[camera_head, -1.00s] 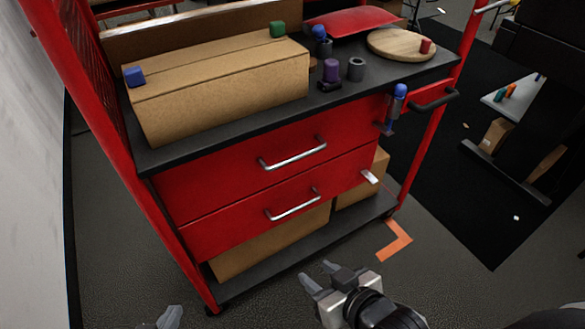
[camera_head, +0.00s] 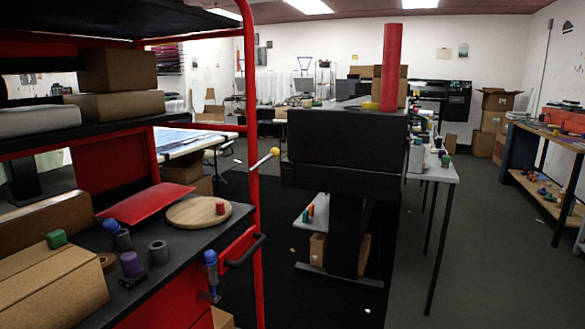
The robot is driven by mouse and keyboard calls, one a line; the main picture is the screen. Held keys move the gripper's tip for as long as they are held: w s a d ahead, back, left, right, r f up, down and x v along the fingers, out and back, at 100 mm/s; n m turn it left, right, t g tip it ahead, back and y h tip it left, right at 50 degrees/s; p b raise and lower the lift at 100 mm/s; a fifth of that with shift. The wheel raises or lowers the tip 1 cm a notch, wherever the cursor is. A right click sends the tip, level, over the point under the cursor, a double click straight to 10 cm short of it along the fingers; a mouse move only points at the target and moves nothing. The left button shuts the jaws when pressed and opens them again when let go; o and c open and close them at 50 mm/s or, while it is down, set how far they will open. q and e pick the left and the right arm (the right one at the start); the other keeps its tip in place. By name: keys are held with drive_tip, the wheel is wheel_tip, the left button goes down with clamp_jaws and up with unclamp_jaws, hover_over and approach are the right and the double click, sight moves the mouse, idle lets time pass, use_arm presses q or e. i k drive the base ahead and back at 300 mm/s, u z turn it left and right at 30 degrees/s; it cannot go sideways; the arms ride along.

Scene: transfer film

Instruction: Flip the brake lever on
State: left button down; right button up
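A lever with a yellow ball knob (camera_head: 274,151) and a pale rod sticks out beside the red upright post (camera_head: 252,150) of the cart, in the middle of the head view. It may be the brake lever, but I cannot tell for sure. The rod angles up to the right from the post. Neither of my grippers is in view.
The red cart with a black top (camera_head: 150,270) stands at left, holding a cardboard box (camera_head: 50,290), a round wooden board (camera_head: 185,214) and small cylinders. A large black machine (camera_head: 345,150) stands beyond it. Grey floor (camera_head: 470,250) is open at right.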

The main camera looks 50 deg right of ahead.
sight(275, 152)
drive_tip(key=z, duration=1.05)
drive_tip(key=k, duration=0.5)
drive_tip(key=z, duration=0.25)
drive_tip(key=i, duration=0.55)
drive_tip(key=z, duration=1.05)
drive_tip(key=i, duration=2.2)
drive_tip(key=u, duration=2.85)
drive_tip(key=i, duration=0.5)
drive_tip(key=u, duration=0.05)
